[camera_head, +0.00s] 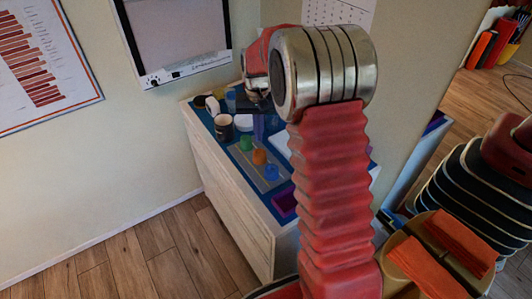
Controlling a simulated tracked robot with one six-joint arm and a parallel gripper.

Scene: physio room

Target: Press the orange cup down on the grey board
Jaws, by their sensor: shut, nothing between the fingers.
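The orange cup (259,157) stands on the grey board (268,183), between a green cup (246,143) and a blue cup (271,172). The three form a row along the board, which lies on the blue top of a pale cabinet. My gripper (258,104) is dark and small in this view, shut and empty. It appears behind and above the row of cups, apart from the orange cup. My red arm and its metal joint hide the right part of the cabinet top. How firmly the orange cup sits on the board cannot be told.
Dark mugs (224,127) and a white round item (244,122) stand at the back left of the cabinet (232,197). A purple tray (284,203) lies near its front edge. A framed screen hangs on the wall above. Wooden floor is free at left.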

